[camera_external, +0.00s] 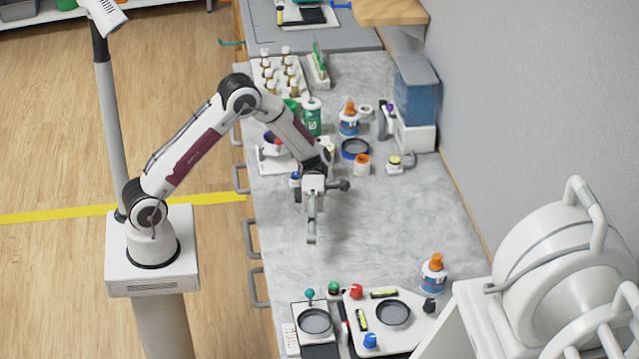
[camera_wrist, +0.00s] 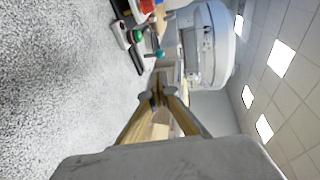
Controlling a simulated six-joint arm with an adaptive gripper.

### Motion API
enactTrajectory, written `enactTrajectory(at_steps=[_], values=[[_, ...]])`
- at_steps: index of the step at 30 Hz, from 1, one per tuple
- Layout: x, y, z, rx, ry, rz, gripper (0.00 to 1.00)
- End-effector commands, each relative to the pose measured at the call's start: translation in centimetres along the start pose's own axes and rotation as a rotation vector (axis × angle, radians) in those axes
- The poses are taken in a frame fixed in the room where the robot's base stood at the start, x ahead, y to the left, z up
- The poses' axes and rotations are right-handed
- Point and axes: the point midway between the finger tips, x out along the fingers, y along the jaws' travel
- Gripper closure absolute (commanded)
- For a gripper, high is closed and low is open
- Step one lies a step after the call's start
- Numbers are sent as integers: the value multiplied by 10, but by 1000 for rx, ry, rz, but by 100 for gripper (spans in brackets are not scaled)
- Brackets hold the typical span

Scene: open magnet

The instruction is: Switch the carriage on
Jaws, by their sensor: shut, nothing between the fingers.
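A white control panel (camera_external: 408,309) lies on the near end of the bench, with a red knob (camera_external: 356,291), a blue knob (camera_external: 370,340), a black knob (camera_external: 429,305) and a round dark dish. Left of it stands a smaller unit (camera_external: 314,338) with a teal ball-topped lever (camera_external: 309,294), also in the wrist view (camera_wrist: 160,54). A green button (camera_external: 334,288) sits beside it, also in the wrist view (camera_wrist: 137,36). I cannot tell which control belongs to the carriage. My gripper (camera_external: 311,240) is shut and empty, pointing down above the bench, apart from these controls.
The large white magnet (camera_external: 560,265) stands at the right, also in the wrist view (camera_wrist: 207,45). An orange-capped bottle (camera_external: 434,274) stands near the panel. Bottles and racks crowd the bench's far half. The grey bench (camera_external: 400,225) is clear around my gripper.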

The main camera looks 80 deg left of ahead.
Motion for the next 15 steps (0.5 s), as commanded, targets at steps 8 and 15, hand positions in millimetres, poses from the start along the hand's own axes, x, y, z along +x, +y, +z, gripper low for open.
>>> enactTrajectory(at_steps=[8,15], values=[[1,0,0,0,-1,1,100],[14,0,0,0,1,1,100]])
